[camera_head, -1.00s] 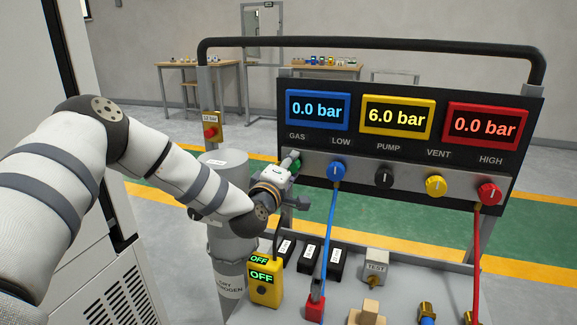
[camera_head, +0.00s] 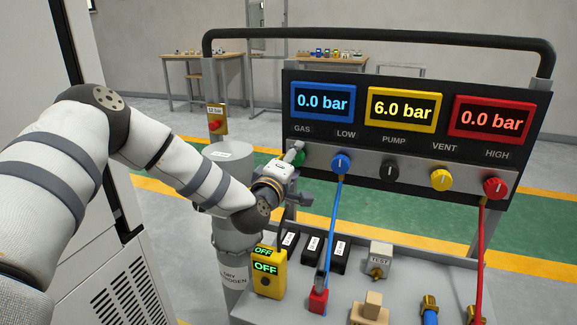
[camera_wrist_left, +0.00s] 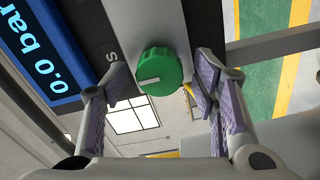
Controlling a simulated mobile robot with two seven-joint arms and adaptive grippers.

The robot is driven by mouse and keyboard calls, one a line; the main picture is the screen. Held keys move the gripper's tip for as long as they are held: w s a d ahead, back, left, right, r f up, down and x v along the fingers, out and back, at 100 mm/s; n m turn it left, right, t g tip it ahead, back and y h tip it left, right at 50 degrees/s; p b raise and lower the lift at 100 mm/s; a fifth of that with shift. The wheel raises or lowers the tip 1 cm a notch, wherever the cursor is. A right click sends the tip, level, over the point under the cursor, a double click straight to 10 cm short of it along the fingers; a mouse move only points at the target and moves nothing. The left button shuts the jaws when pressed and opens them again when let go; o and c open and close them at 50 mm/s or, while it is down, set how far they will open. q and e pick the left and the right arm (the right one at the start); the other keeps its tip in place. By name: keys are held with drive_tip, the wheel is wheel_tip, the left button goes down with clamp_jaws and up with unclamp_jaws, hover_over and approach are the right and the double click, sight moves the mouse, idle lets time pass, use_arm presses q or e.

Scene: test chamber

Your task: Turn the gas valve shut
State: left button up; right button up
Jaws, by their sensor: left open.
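The green gas valve knob (camera_wrist_left: 160,72) shows in the left wrist view on the grey strip of the panel, with a white mark line on its face. In the head view the gas knob (camera_head: 300,157) is mostly hidden behind my left gripper (camera_head: 294,155), below the GAS label. In the left wrist view my left gripper (camera_wrist_left: 158,82) is open, with one finger on each side of the knob and visible gaps between. The fingers do not appear to touch it. My right gripper is not in view.
Blue (camera_head: 340,163), black (camera_head: 390,171), yellow (camera_head: 441,180) and red (camera_head: 495,188) knobs line the panel. The displays read 0.0, 6.0 and 0.0 bar. A yellow OFF box (camera_head: 266,280) and a grey cylinder (camera_head: 232,190) stand near my left arm. Hoses hang from the panel.

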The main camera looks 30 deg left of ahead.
use_arm(q)
drive_tip(key=v, duration=1.1)
drive_tip(key=shift+a, duration=0.1)
